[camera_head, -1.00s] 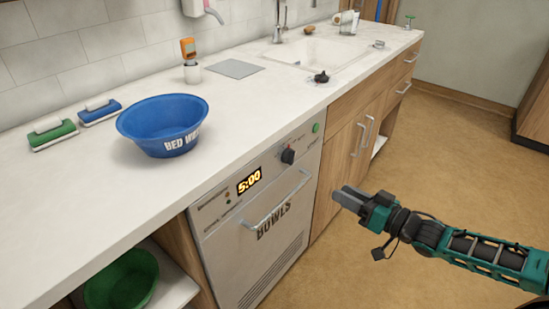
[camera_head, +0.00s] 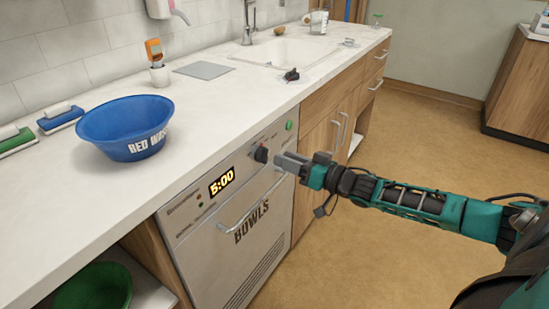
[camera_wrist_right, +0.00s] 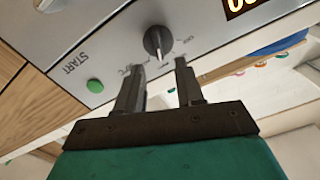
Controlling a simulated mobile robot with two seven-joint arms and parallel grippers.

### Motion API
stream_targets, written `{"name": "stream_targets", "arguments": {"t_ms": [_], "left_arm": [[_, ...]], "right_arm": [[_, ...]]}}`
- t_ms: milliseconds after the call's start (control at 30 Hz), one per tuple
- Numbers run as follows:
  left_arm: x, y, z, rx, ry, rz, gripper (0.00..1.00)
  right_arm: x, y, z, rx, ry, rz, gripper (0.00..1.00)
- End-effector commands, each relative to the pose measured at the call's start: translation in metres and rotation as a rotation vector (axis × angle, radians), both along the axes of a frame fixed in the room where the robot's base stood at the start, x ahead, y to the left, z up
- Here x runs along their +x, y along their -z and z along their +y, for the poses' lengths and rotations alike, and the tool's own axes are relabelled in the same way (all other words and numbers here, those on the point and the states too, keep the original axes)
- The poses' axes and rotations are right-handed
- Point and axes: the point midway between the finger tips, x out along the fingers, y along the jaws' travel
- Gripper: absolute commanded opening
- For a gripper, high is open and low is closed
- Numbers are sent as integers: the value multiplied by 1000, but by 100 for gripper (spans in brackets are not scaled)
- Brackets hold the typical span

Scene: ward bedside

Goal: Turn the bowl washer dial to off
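The bowl washer (camera_head: 240,240) is a pale grey front panel under the counter, marked BOWLS, with a lit display (camera_head: 221,182) reading 5:00. Its black dial (camera_head: 261,154) is right of the display; the right wrist view shows the dial (camera_wrist_right: 157,42) with a pale pointer line and small labels that are hard to read. My right gripper (camera_head: 281,160) is just right of the dial in the head view. In the wrist view the right gripper (camera_wrist_right: 160,68) is open and empty, its fingers apart and aimed at the dial, which appears just beyond the tips. My left gripper is out of view.
A green START button (camera_wrist_right: 95,86) is beside the dial. The washer's bar handle (camera_head: 250,202) is below it. A blue bowl (camera_head: 126,128) stands on the white counter (camera_head: 75,195); a green bowl (camera_head: 93,287) is in the open shelf below.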

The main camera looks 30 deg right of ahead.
Motion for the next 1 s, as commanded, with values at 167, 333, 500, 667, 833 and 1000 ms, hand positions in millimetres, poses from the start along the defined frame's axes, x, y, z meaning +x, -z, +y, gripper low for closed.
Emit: {"name": "stream_targets", "arguments": {"t_ms": [167,333,500,667,833,1000], "left_arm": [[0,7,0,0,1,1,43],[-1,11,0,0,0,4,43],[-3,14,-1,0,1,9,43],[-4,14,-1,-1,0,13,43],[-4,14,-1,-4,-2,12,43],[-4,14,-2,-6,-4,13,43]], "right_arm": [[22,0,9,1,1,-2,37],[35,1,14,-1,0,0,37],[40,0,17,0,1,1,37],[41,0,17,0,1,1,37],[41,0,17,0,1,1,32],[41,0,17,-1,1,1,15]]}}
